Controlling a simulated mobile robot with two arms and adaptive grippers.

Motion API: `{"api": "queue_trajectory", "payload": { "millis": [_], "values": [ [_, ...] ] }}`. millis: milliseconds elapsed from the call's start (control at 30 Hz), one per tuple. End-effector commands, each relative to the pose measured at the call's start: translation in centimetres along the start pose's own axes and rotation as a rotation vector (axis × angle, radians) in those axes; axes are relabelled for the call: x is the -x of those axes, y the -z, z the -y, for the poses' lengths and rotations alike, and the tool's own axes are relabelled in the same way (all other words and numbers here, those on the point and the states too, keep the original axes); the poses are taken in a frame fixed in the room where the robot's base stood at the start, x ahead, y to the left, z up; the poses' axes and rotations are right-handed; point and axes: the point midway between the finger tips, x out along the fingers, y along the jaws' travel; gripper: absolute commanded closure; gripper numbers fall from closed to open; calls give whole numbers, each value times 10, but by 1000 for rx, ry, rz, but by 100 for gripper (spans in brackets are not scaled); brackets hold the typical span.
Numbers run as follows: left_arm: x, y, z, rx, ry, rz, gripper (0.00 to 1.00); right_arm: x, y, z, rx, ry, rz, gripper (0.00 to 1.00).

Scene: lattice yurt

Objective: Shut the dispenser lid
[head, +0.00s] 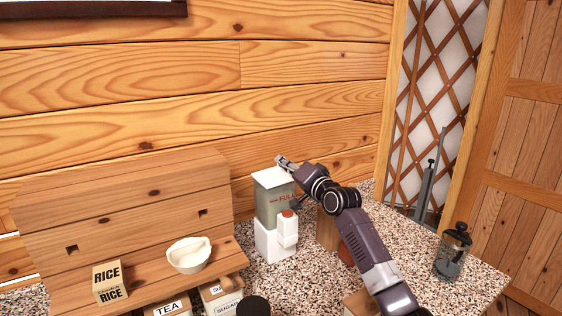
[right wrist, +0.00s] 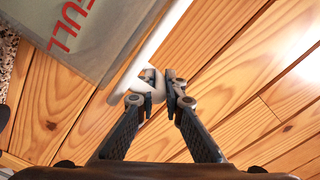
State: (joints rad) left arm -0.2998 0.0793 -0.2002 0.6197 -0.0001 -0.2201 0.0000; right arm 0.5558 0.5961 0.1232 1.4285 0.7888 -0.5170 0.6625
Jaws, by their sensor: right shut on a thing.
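The dispenser (head: 272,210) stands on the speckled counter against the plank wall. It has a grey-green body with red lettering, a white base and a white front spout with an orange-red button. Its white lid (head: 268,177) lies along the top; I cannot tell whether it is fully down. My right gripper (head: 284,162) is at the lid's back right edge. In the right wrist view the gripper (right wrist: 159,85) is shut on a pale tab at the edge of the white lid (right wrist: 160,40), beside the body marked FULL (right wrist: 72,28). My left gripper is not in view.
A wooden stand (head: 130,205) on the left holds a rice box (head: 107,281) and a white bowl (head: 188,256). Tea and sugar boxes sit in front. A wooden block (head: 327,230) is right of the dispenser, behind my arm. A glass press (head: 452,252) stands at the right counter edge.

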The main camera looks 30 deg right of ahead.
Motion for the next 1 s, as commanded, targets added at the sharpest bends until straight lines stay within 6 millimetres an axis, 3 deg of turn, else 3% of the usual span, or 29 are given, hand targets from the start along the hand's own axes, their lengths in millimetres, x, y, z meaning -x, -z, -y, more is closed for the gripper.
{"api": "queue_trajectory", "payload": {
  "millis": [667, 700, 767, 1000],
  "values": [
    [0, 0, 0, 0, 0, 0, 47, 0, -2, -8, -68, -2, 0, 100],
    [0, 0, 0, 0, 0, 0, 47, 0, -2, -8, -68, -3, 0, 90],
    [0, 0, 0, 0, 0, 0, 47, 0, -2, -8, -67, -3, 1, 83],
    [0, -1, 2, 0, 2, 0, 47, 0, -2, -7, -67, -1, 0, 83]
  ]
}}
